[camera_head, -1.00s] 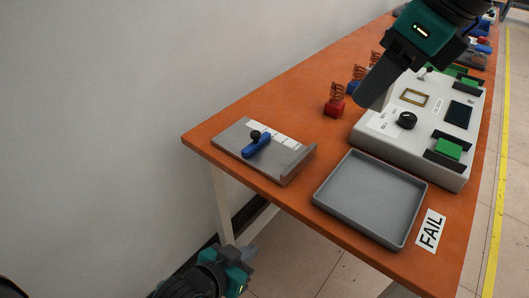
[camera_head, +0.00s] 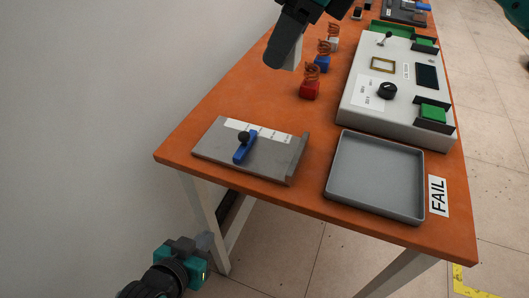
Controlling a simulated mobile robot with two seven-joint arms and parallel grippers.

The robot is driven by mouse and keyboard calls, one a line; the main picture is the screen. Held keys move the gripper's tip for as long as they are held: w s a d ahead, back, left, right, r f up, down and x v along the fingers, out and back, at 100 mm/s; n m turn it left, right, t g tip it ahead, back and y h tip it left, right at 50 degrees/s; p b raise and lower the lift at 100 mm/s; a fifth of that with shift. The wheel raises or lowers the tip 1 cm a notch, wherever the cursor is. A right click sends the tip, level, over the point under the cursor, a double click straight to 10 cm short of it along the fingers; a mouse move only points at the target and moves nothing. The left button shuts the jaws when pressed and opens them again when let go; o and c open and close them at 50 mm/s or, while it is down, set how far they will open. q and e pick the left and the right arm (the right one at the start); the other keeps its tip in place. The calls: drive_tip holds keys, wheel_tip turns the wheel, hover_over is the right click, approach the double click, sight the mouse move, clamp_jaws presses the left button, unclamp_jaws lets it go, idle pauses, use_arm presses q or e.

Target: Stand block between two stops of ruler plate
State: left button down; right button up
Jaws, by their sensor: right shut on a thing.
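The grey ruler plate (camera_head: 215,148) lies at the near left of the orange table. It has a pale scale strip, a blue piece with a black knob (camera_head: 244,145) on it, and a raised grey stop (camera_head: 297,157) at its right end. My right gripper (camera_head: 284,55) is above the table behind the plate, shut on a pale block (camera_head: 296,56). Its dark fingers hide most of the block. My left gripper (camera_head: 204,243) is low at the lower left, off the table's front edge and apart from everything; its finger gap is unclear.
Red (camera_head: 310,90), blue (camera_head: 322,65) and white (camera_head: 333,44) blocks with copper coils stand in a row behind the plate. A grey tray (camera_head: 374,207) lies right of the plate, beside a FAIL label (camera_head: 438,196).

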drive_tip(key=shift+f, duration=0.35)
drive_tip(key=b, duration=0.2)
hover_over(271, 157)
drive_tip(key=d, duration=0.2)
drive_tip(key=f, duration=1.4)
drive_tip(key=shift+s+a+f, duration=0.25)
drive_tip(key=shift+f, duration=0.05)
wheel_tip(271, 157, down, 4)
drive_tip(key=shift+f+b, duration=0.25)
drive_tip(key=shift+b, duration=0.2)
drive_tip(key=shift+f, duration=0.1)
drive_tip(key=shift+f, duration=0.1)
drive_tip(key=shift+f, duration=0.15)
drive_tip(key=o, duration=1.1)
